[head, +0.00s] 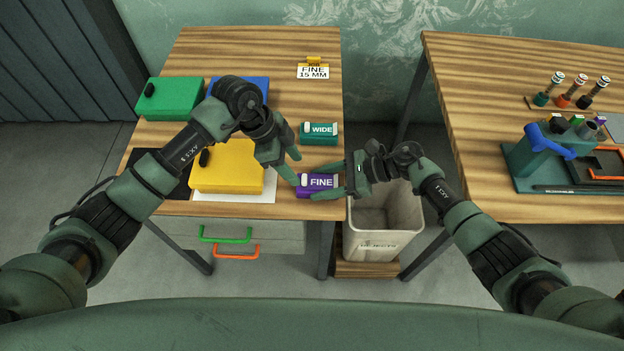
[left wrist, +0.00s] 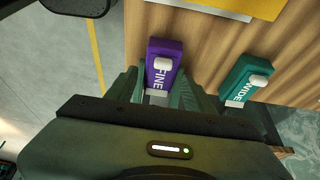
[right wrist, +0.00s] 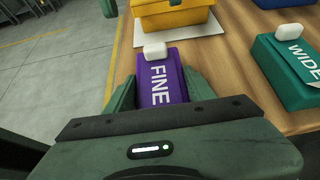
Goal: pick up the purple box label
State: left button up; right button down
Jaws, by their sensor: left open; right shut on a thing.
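The small purple box (head: 318,187) with white FINE lettering and a white knob on top sits at the right front edge of the left table. My right gripper (head: 327,182) is shut on it, one finger on each side; the right wrist view shows the purple box (right wrist: 160,75) between the fingers. My left gripper (head: 296,168) is open, just left of and above the box. I cannot tell whether the box is lifted.
A teal WIDE box (head: 319,133) stands just behind. A yellow box (head: 228,170) on white paper, a green box (head: 170,98) and a blue box (head: 255,85) stand left. A FINE 15 MM sign (head: 313,71) is at the back. A bin (head: 385,215) stands between the tables.

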aim_at(304, 178)
pick_arm(q)
jog(key=shift+w+x, duration=0.1)
jog(key=shift+x, duration=1.3)
jog(key=shift+w+x, duration=0.15)
jog(key=shift+x, duration=1.2)
grip_shut()
